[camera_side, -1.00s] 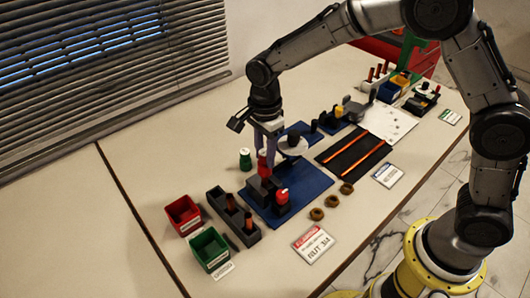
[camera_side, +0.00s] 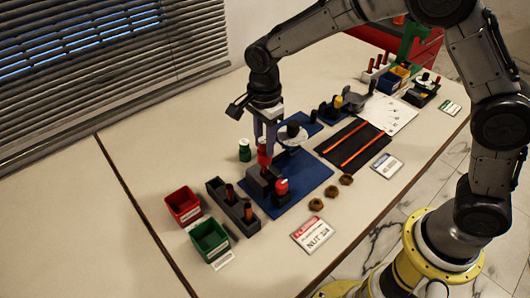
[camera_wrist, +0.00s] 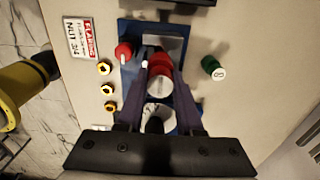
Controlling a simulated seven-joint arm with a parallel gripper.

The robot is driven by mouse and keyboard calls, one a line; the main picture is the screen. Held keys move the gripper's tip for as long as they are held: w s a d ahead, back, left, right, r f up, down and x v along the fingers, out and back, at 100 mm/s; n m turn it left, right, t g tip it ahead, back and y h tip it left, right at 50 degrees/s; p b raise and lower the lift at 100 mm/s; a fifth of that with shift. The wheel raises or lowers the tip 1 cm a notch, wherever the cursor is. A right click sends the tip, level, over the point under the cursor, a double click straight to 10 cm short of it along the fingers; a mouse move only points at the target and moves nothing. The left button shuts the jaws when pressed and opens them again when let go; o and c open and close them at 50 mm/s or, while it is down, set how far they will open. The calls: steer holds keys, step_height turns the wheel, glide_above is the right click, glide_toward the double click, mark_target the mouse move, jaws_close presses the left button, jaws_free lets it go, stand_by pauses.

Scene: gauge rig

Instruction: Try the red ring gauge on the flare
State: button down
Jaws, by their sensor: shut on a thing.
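My gripper (camera_side: 265,148) points down over the blue board (camera_side: 316,177), its fingers closed on the red ring gauge (camera_side: 263,160). In the wrist view, the gauge's pale round face (camera_wrist: 160,86) and red body show between the fingers (camera_wrist: 160,80). The gauge is upright, directly above a dark grey block (camera_side: 258,183) on the board; I cannot tell whether they touch. The flare is not distinguishable, perhaps hidden beneath the gauge. Another red-topped piece (camera_side: 281,187) stands close by on the board; it also shows in the wrist view (camera_wrist: 124,50).
A green gauge (camera_side: 245,150) stands left of the board. A dark rack (camera_side: 232,208), red bin (camera_side: 183,206) and green bin (camera_side: 209,241) lie front left. Brass nuts (camera_side: 331,191) and a sign (camera_side: 312,235) lie along the front. A black mat (camera_side: 353,145) holds orange rods.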

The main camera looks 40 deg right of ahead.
mark_target(264, 140)
steer(key=shift+r, duration=2.65)
